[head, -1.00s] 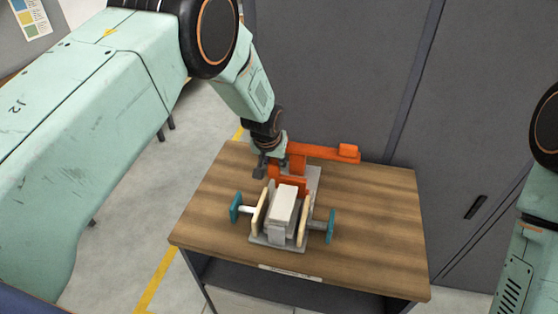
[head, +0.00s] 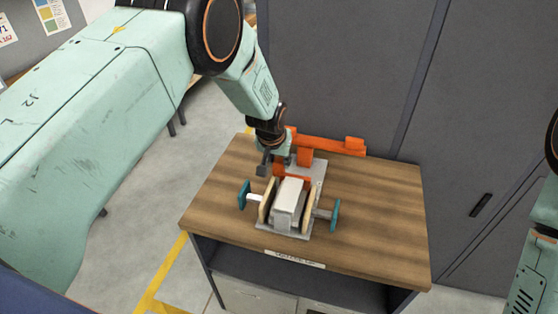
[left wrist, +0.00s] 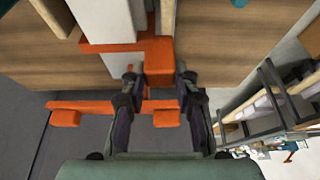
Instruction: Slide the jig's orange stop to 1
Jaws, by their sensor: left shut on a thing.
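The jig (head: 290,231) is a grey plate on the wooden table. A pale grey block (head: 289,195) lies on it between two cream cheeks with teal-ended side rods. My left gripper (head: 274,165) is at the stop's left side. In the left wrist view my left gripper (left wrist: 158,78) is shut on an orange part of the stop (left wrist: 158,56), between its two dark fingers. No scale or number 1 is readable. My right gripper is out of view.
The wooden table (head: 380,210) has free room right and left of the jig. A dark grey cabinet (head: 340,70) stands close behind the table. Part of my right arm shows at the right edge.

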